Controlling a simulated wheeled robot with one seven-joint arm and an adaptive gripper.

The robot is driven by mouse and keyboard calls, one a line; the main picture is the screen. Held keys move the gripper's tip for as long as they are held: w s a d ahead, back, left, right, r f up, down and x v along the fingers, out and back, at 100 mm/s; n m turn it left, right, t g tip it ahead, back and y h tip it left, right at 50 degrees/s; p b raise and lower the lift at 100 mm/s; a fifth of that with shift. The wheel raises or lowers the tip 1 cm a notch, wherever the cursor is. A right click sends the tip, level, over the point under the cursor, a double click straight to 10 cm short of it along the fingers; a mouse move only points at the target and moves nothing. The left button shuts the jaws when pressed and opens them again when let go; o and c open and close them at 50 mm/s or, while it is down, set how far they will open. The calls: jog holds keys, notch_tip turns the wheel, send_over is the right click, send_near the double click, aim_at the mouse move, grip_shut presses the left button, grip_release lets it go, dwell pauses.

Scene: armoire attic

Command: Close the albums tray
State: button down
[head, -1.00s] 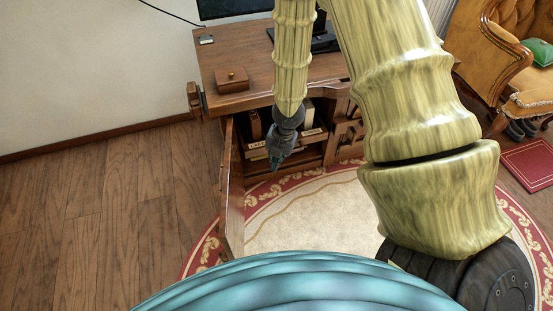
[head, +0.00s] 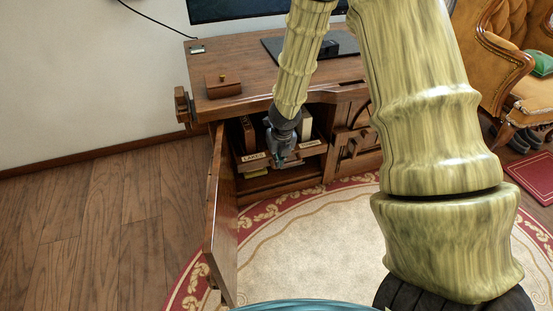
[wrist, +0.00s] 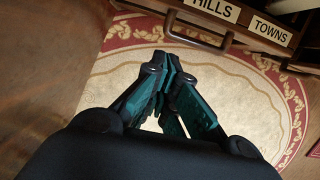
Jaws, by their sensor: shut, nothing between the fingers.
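The albums tray (head: 254,156) is in the open left compartment of the wooden desk, with upright albums (head: 248,134) standing in it. Its front carries white labels; "LAKES" reads in the head view, and "HILLS" and "TOWNS" read in the wrist view (wrist: 270,29). A dark handle (wrist: 196,32) is on its front. My gripper (head: 282,161) is in front of the middle of the tray and hides part of its front. In the wrist view my gripper (wrist: 163,66) is shut and empty, its tips just below the handle. I cannot tell whether they touch the tray.
The cabinet door (head: 222,215) stands wide open to the left of my gripper. A lower shelf (head: 282,181) lies under the tray. The desk top (head: 255,80) bears a small wooden box (head: 223,84). A red-bordered rug (head: 300,240) covers the clear floor in front.

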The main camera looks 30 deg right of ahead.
aim_at(272, 164)
jog(key=shift+w+d+f+b, duration=0.2)
jog(key=shift+w+f+b, duration=0.1)
jog(key=shift+w+f, duration=0.75)
jog(key=shift+w+d+f+b, duration=0.25)
jog(key=shift+w+f, duration=0.55)
jog(key=shift+f, duration=0.6)
jog(key=shift+w+d+f+b, duration=0.2)
jog(key=shift+w+f+b, duration=0.1)
jog(key=shift+w+f, duration=0.75)
jog(key=shift+s+f, duration=0.1)
jog(key=shift+f, duration=0.05)
jog(key=shift+d, duration=0.1)
